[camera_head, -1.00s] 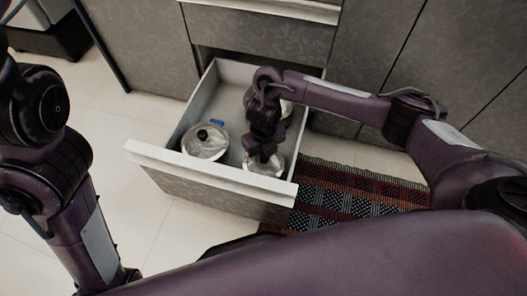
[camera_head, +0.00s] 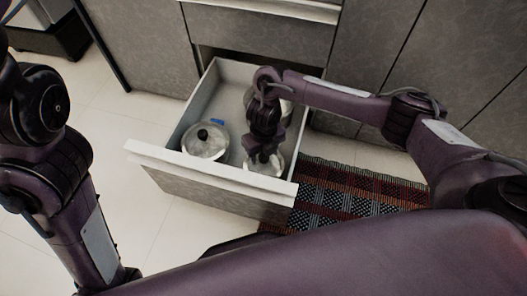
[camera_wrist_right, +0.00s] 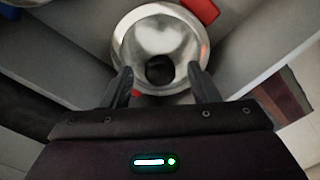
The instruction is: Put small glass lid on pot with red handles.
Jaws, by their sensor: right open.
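A round, shiny clear or metallic lid (camera_wrist_right: 160,42) with a black knob (camera_wrist_right: 159,70) shows in the right wrist view. Red handle parts (camera_wrist_right: 202,10) show at its upper right and lower left edges, so the lid appears to lie on the red-handled pot, whose body it mostly hides. In the head view this pot and lid (camera_head: 268,168) are in the front right of the open drawer. My right gripper (camera_head: 262,157) is right above them. Its fingers (camera_wrist_right: 167,78) are open, one on each side of the knob, with visible gaps. My left gripper is out of view.
The open drawer (camera_head: 222,176) also holds a lidded pot with a black knob (camera_head: 204,140) and blue handle (camera_head: 217,122) at left. Another pot (camera_head: 284,108) is partly hidden behind my right arm. A striped rug (camera_head: 350,195) lies to the right.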

